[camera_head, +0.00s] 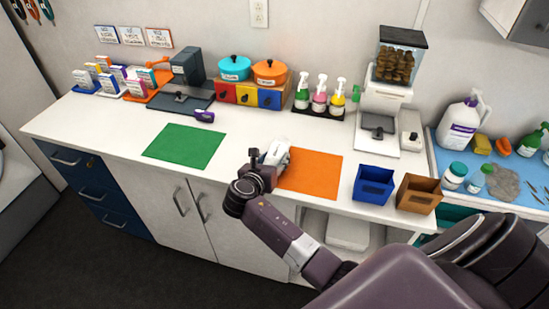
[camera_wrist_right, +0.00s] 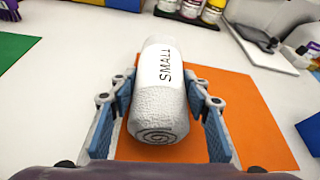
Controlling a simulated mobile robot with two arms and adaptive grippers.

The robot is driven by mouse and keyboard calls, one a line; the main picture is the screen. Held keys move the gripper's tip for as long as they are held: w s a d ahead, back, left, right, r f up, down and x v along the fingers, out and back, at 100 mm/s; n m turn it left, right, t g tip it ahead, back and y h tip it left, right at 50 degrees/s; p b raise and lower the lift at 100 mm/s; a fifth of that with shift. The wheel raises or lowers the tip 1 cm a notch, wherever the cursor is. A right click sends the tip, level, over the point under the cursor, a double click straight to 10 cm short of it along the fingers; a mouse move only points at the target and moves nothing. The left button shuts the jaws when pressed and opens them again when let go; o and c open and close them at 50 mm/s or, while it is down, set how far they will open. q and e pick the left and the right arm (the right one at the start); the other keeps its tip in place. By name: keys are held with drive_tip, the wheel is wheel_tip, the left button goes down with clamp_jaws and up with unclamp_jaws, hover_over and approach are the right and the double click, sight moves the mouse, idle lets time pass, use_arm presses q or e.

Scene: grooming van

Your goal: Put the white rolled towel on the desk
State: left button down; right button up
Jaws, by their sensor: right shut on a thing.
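The white rolled towel (camera_wrist_right: 165,95) has a band printed SMALL and a spiral end facing the right wrist camera. My right gripper (camera_wrist_right: 165,98) is shut on it, with blue-lined fingers on both sides. In the head view the towel (camera_head: 277,153) shows partly behind my right gripper (camera_head: 264,168), at the left edge of the orange mat (camera_head: 316,172). I cannot tell whether the towel touches the mat. The white desk (camera_head: 232,137) runs along the wall. My left gripper is not in view.
A green mat (camera_head: 185,146) lies to the left. A blue bin (camera_head: 373,184) and a brown bin (camera_head: 418,193) stand at the right front edge. Pump bottles (camera_head: 319,97) and a treat dispenser (camera_head: 386,100) stand at the back. Bare desk lies between the mats.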

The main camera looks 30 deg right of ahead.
drive_tip(key=o, duration=1.2)
drive_tip(key=shift+f, duration=0.1)
drive_tip(key=shift+s+a+r, duration=0.1)
drive_tip(key=shift+r, duration=0.1)
drive_tip(key=b+v, duration=0.1)
drive_tip(key=v, duration=1)
drive_tip(key=shift+s+a+r, duration=0.15)
drive_tip(key=shift+s+a, duration=0.05)
drive_tip(key=shift+a, duration=0.1)
